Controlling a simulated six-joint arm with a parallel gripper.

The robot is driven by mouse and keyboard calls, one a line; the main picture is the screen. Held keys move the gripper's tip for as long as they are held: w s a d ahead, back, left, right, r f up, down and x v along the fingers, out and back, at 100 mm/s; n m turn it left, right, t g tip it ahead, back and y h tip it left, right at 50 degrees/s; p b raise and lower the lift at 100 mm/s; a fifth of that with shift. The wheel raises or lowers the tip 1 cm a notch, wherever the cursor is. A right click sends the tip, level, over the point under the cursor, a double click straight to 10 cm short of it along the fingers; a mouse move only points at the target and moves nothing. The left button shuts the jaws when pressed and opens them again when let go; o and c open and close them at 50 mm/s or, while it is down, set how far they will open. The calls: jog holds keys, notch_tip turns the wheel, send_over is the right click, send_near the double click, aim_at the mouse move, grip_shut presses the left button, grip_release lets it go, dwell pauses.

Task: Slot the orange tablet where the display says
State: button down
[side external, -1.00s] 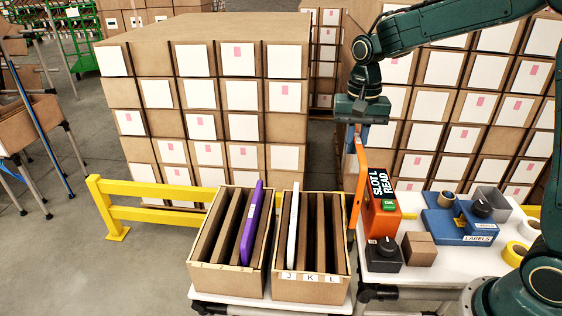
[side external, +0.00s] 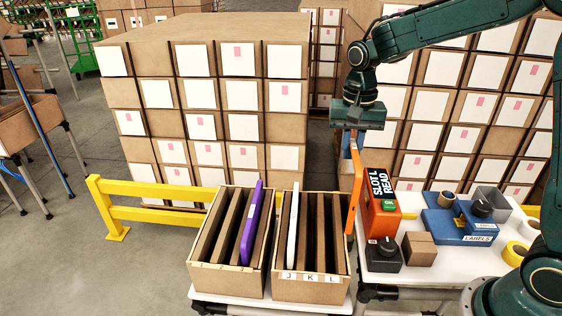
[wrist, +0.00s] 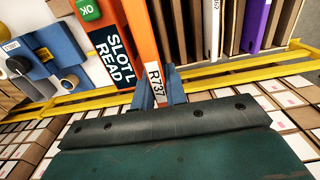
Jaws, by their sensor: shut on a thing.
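My gripper (side external: 354,133) is shut on the top edge of the orange tablet (side external: 355,185), which hangs upright just right of the right carton, beside the display box. In the wrist view, the tablet (wrist: 143,35) carries an R737 label between my gripper's fingers (wrist: 160,97). The display (side external: 379,184) reads "SLOT L READ" on an orange box with a green OK button. The right carton (side external: 311,290) has labels J, K and L; a white tablet (side external: 293,225) stands near its left end. The rightmost slot, above the L label (side external: 332,279), shows no tablet.
The left carton (side external: 226,281) holds a purple tablet (side external: 251,225) and brown dividers. The right table bears a black knob box (side external: 384,256), a small brown box (side external: 419,248) and a blue labels device (side external: 458,226). A yellow rail (side external: 150,215) runs behind the cartons.

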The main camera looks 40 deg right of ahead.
jog(key=a+f, duration=0.2)
jog(key=a, duration=0.1)
jog(key=a+f, duration=0.1)
jog(key=shift+s+a, duration=0.3)
jog(key=shift+a, duration=0.05)
jog(key=shift+f, duration=0.35)
notch_tip(320, 180, down, 14)
jog(key=shift+r, duration=0.15)
dwell(2.1)
jog(key=shift+f, duration=0.35)
dwell(1.5)
jog(key=c, duration=1.3)
grip_release()
jog(key=shift+c, duration=0.2)
notch_tip(320, 180, up, 14)
jog(key=shift+f, duration=0.1)
